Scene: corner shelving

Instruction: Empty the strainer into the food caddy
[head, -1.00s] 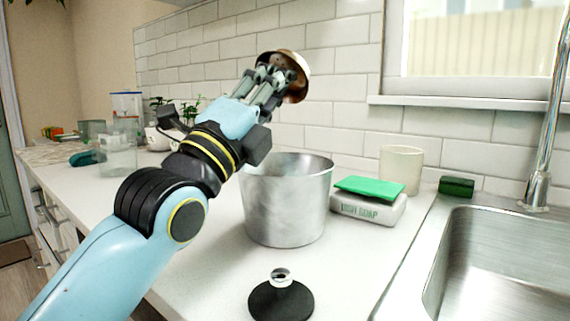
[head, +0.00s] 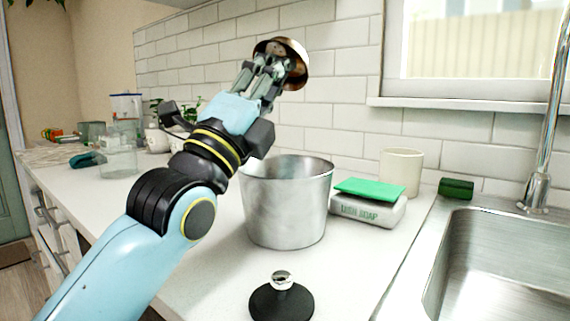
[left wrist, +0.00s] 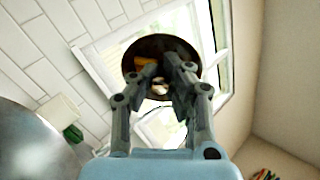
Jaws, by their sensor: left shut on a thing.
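My left gripper (head: 262,74) is shut on the strainer (head: 295,62), a small round copper-coloured bowl. It holds the strainer up in front of the tiled wall, above and clear of the metal food caddy. The strainer is tilted, with its open side turned toward my gripper. In the left wrist view the strainer (left wrist: 160,42) is dark inside, with orange and pale scraps in it. The food caddy (head: 285,205) is an open silver bucket on the counter, and its inside bottom is hidden. A black round lid with a shiny knob (head: 282,300) lies in front of it. My right gripper is not in view.
A soap block with a green sponge (head: 370,188) and a cream cup (head: 401,170) stand right of the caddy. The sink (head: 500,265) and tall tap (head: 540,150) are at the right. Clear containers (head: 118,155) stand at the far left.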

